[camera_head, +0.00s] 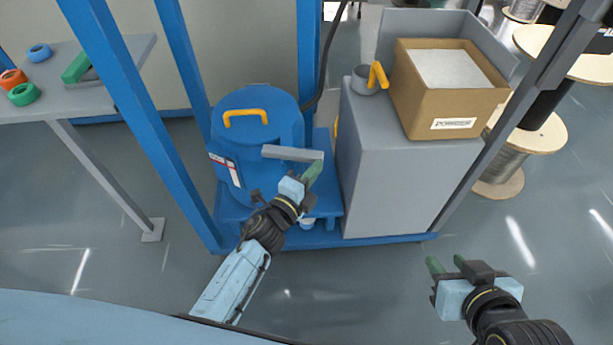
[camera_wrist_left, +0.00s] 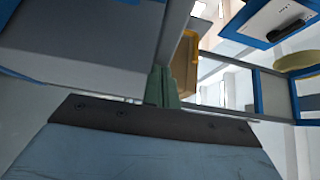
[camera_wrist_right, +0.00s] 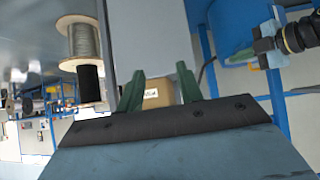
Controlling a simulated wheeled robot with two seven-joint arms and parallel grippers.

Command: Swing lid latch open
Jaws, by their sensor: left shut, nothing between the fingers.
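The grey lid latch bar (camera_head: 290,153) sticks out from the front of the blue drum (camera_head: 232,160). The drum's lid (camera_head: 255,100) is down and carries a yellow handle (camera_head: 245,114). My left gripper (camera_head: 313,171) is shut and empty, with its green fingers just by the right end of the latch bar. I cannot tell whether they touch it. Its fingers (camera_wrist_left: 161,86) are together in the left wrist view. My right gripper (camera_head: 448,264) is open and empty over the floor at the lower right; its fingers (camera_wrist_right: 160,76) are apart in the right wrist view.
A grey cabinet (camera_head: 390,185) stands right of the drum, bearing a cardboard box (camera_head: 455,108) and a grey cup (camera_head: 363,80) with a yellow handle. Blue frame posts (camera_head: 125,105) stand to the left. Cable spools (camera_head: 505,165) are at the right. The front floor is clear.

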